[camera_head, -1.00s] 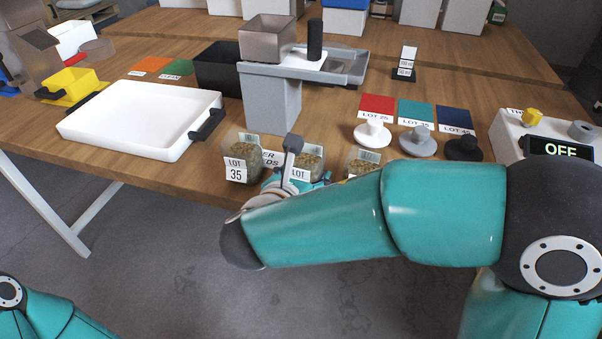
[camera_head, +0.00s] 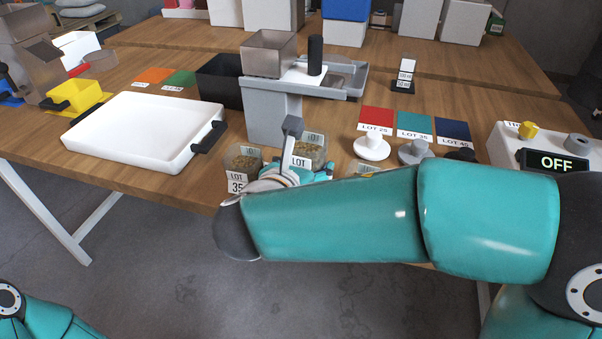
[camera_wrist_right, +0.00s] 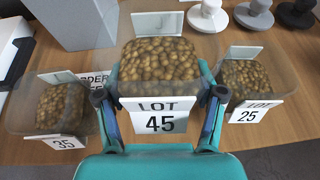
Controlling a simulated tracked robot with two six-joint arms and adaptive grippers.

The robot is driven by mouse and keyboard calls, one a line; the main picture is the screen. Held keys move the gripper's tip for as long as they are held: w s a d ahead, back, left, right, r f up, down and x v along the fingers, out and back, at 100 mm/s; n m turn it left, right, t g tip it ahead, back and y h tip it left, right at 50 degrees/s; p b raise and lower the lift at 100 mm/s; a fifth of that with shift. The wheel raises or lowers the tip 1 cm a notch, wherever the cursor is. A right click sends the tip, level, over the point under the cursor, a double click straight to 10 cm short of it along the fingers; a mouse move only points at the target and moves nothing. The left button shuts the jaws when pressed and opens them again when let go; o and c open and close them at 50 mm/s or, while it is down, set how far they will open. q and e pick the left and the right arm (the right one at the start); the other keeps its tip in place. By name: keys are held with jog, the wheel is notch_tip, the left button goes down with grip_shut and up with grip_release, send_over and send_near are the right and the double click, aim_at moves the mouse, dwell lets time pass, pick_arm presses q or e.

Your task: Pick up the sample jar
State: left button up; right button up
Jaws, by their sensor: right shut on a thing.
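The sample jar labelled LOT 45 (camera_wrist_right: 158,62) is a clear squarish container filled with brown grains. In the right wrist view my right gripper (camera_wrist_right: 160,98) is shut on it, one finger at each side. In the head view the same jar (camera_head: 311,147) stands higher than its neighbours; my right arm hides most of the gripper. The LOT 35 jar (camera_wrist_right: 60,108) is on the left and the LOT 25 jar (camera_wrist_right: 243,80) on the right, both on the table. My left gripper is out of view.
A white tray (camera_head: 95,140) lies left of a grey stand (camera_head: 275,118). White (camera_head: 371,147), grey (camera_head: 414,152) and black knobbed pieces stand by coloured lot cards on the right. A device reading OFF (camera_head: 555,162) is at far right.

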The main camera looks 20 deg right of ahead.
notch_tip(320, 180, up, 14)
jog(key=p, duration=0.3)
dwell(0.7)
jog(key=shift+r+p, duration=0.2)
jog(key=shift+p, duration=0.1)
jog(key=o, duration=0.6)
grip_shut()
jog(key=shift+o, duration=0.2)
grip_release()
jog(key=c, duration=1.1)
